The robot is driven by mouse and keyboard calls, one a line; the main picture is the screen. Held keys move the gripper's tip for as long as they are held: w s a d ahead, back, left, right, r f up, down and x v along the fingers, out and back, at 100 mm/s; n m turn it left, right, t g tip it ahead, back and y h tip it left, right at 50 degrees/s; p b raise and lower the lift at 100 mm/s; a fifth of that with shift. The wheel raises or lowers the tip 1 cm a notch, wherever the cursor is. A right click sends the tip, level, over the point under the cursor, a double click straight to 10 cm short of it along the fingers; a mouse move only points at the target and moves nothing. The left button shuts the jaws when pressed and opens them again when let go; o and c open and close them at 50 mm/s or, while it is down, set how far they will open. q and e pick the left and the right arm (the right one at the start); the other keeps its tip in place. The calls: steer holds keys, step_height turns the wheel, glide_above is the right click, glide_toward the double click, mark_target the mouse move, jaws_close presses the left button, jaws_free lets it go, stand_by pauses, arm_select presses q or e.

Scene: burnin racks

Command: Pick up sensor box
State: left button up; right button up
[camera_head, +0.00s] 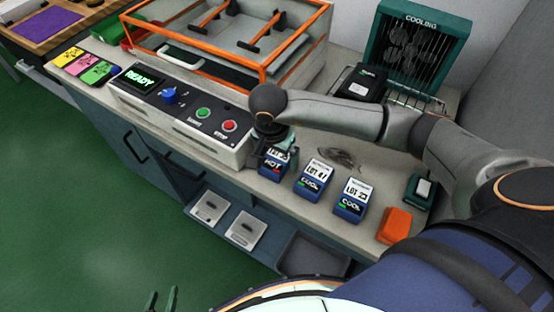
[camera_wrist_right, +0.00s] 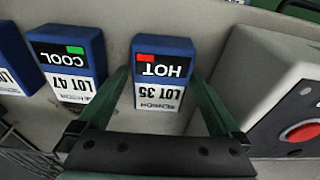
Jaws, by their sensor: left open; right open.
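Three blue sensor boxes with white labels stand in a row on the counter. The nearest to my right gripper is the LOT 35 HOT box (camera_head: 273,164), with a red mark; it also shows in the right wrist view (camera_wrist_right: 163,68). Beside it are the LOT 47 COOL box (camera_head: 313,180) and another COOL box (camera_head: 351,199), both with green marks. My right gripper (camera_head: 268,150) is open above the HOT box, its green fingers on either side of the box in the wrist view; contact cannot be told. My left gripper (camera_head: 162,299) is open and empty over the floor.
A control panel (camera_head: 180,103) with READY display, knob and buttons stands left of the boxes. Behind it is an orange-framed rack (camera_head: 200,66). A cooling unit (camera_head: 415,45) stands at the back. An orange block (camera_head: 394,226) and a green-based switch (camera_head: 421,190) lie right.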

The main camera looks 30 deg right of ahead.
steer(key=shift+f, duration=0.2)
steer(key=shift+c, duration=0.4)
steer(key=c, duration=1.3)
